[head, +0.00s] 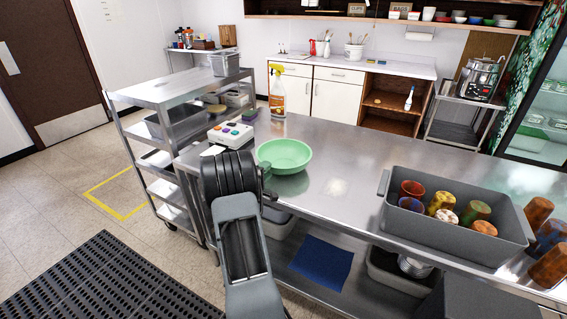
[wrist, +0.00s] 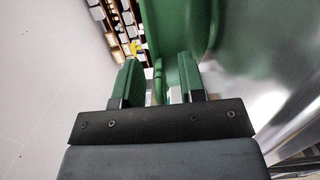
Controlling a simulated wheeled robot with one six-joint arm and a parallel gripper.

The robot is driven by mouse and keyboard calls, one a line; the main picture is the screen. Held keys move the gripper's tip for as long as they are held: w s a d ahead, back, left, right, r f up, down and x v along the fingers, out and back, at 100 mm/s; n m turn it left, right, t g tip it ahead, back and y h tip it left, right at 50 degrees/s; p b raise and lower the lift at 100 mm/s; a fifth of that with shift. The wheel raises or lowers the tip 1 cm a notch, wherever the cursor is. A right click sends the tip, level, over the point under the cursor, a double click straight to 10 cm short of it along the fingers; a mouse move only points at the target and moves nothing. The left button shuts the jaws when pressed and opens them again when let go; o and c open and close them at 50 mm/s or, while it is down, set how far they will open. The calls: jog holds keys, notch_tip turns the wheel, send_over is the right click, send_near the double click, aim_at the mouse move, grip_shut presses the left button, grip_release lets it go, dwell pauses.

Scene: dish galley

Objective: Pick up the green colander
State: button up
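The green colander (head: 284,152) sits upright on the steel counter (head: 335,150), near its left end, and looks empty. My gripper (head: 266,186) is at the colander's near left side, low by its rim, partly hidden behind my own arm. In the wrist view, my gripper (wrist: 160,76) has its two green-padded fingers apart. The colander's wall (wrist: 182,28) rises just beyond them, and a thin green edge of it shows in the gap between the fingers. I cannot tell whether either finger touches it.
A spray bottle (head: 277,92) stands behind the colander. A white box with coloured buttons (head: 231,134) lies to its left. A grey bin (head: 455,237) of coloured cups stands at the right, with loose cups (head: 549,237) beside it. The counter between is clear.

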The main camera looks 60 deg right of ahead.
jog(key=shift+c, duration=0.3)
grip_shut()
dwell(0.4)
